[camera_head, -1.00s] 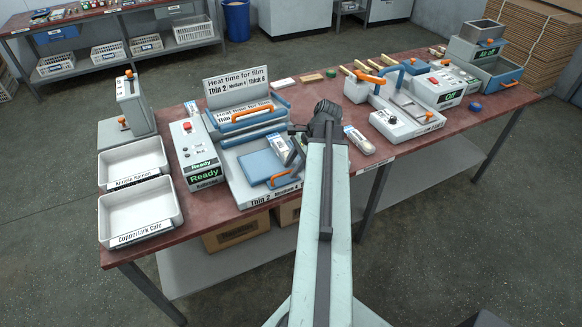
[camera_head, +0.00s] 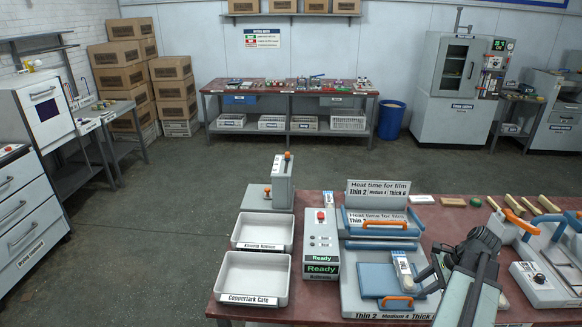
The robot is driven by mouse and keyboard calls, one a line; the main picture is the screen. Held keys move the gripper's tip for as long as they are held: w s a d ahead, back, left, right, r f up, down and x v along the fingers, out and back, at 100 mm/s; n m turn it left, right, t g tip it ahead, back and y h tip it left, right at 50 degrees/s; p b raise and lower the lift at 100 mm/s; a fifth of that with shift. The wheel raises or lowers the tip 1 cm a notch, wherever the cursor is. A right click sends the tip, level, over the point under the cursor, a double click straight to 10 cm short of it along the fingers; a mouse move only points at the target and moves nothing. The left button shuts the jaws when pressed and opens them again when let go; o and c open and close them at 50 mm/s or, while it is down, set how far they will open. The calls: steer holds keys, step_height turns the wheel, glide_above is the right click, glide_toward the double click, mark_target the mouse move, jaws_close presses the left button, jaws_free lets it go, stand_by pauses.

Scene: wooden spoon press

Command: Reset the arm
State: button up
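My gripper (camera_head: 472,252) is a dark grey shape at the end of my pale arm, low at the right of the head view. It is over the front part of the red-brown table (camera_head: 225,306), just right of the film sealer (camera_head: 354,293) with its blue plate and orange handles. A small labelled packet (camera_head: 402,263) lies on the sealer, left of my gripper. My arm hides part of the table behind it.
Two white trays (camera_head: 253,303) stand at the table's left, beside a control box (camera_head: 321,245) reading Ready. A grey device with an orange knob (camera_head: 282,183) stands behind. Open floor (camera_head: 180,215) lies left and behind.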

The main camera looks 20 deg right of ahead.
steer(key=w+a+n+g, duration=0.1)
steer(key=w+a+n, duration=0.2)
steer(key=w+a, duration=0.6)
steer(key=w+a+n+g, duration=0.15)
steer(key=w+a, duration=0.25)
steer(key=a, duration=0.8)
steer(key=w+a+f+n+g+h, duration=0.1)
steer(key=a+f+n+h, duration=0.1)
steer(key=a+n, duration=1.5)
steer(key=a+h, duration=0.1)
steer(key=a, duration=0.2)
steer(key=shift+a, duration=0.3)
steer(key=shift+f, duration=0.1)
